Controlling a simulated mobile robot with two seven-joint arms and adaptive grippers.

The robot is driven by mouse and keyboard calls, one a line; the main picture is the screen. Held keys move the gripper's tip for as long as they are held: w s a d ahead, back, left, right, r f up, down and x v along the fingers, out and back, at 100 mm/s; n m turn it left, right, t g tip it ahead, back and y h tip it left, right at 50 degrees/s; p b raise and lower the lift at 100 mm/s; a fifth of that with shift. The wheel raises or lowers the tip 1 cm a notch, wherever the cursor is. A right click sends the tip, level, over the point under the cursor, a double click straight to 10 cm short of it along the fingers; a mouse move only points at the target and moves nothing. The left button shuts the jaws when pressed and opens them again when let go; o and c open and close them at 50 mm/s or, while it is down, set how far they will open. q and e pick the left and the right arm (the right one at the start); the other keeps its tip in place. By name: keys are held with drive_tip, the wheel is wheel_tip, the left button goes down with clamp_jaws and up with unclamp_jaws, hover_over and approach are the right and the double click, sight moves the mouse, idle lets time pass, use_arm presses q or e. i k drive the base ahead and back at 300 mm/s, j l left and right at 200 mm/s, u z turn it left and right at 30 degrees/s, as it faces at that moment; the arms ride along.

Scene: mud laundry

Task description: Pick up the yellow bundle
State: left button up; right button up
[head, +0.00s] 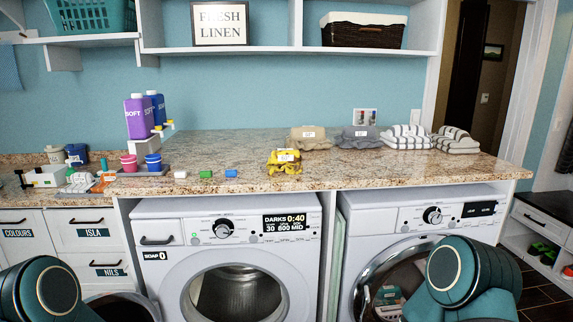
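My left arm shows only as a teal link at the lower left, and my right arm as teal links at the lower right. Neither gripper is in the head view.
A beige bundle (309,138), a grey bundle (359,137) and striped bundles (405,137) lie behind and right. Small coloured blocks (206,174) line the front edge at left. Detergent bottles (139,117) stand on a raised stand. A shelf (285,50) hangs above.

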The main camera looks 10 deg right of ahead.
sight(289, 160)
drive_tip(key=i+j, duration=0.85)
drive_tip(key=j+z, duration=0.1)
drive_tip(key=z, duration=0.35)
drive_tip(key=i+j+z, duration=0.1)
drive_tip(key=z, duration=0.35)
drive_tip(key=j+z, duration=0.1)
drive_tip(key=z, duration=0.35)
